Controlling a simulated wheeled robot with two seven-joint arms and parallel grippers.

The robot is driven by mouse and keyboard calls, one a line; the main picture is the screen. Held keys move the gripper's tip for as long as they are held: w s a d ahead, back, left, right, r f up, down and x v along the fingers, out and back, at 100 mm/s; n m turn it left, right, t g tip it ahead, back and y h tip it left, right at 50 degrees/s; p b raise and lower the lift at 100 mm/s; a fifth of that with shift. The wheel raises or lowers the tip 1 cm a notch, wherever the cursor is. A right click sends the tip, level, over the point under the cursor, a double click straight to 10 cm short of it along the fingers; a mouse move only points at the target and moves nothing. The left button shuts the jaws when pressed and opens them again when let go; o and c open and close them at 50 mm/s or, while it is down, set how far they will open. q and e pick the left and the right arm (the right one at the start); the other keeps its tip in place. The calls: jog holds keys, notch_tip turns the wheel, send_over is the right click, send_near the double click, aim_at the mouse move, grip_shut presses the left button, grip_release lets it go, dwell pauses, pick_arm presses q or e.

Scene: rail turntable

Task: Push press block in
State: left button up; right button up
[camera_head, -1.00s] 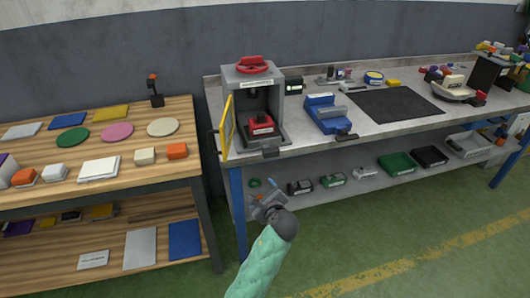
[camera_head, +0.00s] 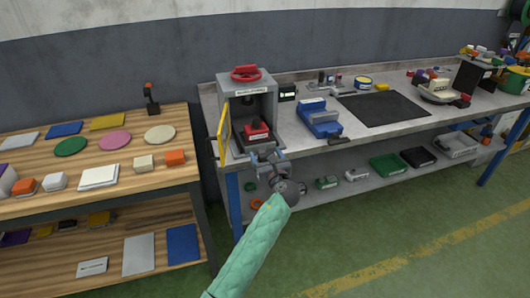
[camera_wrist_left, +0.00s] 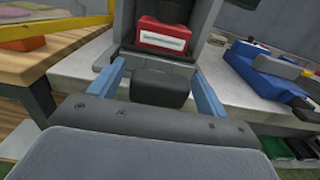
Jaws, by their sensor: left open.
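The press block (camera_head: 256,132) is red with a pale label and sits inside the grey press (camera_head: 273,91), low in its open front. In the left wrist view the red block (camera_wrist_left: 161,36) stands straight ahead, beyond the fingertips. A dark block-shaped handle (camera_wrist_left: 160,87) at the press's front edge lies between the two blue fingers. My left gripper (camera_head: 267,157) is open in front of the press; in the left wrist view (camera_wrist_left: 158,84) the fingers are apart and hold nothing visible. The red block is apart from them. My right gripper is not in view.
The press's yellow door (camera_head: 223,132) stands open on its left side. A blue vise-like fixture (camera_head: 320,117) is to the right on the grey bench, near a black mat (camera_head: 384,107). A wooden table (camera_head: 110,185) with coloured pieces stands at the left.

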pick_arm(q)
jog(key=shift+w+a, duration=0.25)
jog(key=shift+w, duration=0.4)
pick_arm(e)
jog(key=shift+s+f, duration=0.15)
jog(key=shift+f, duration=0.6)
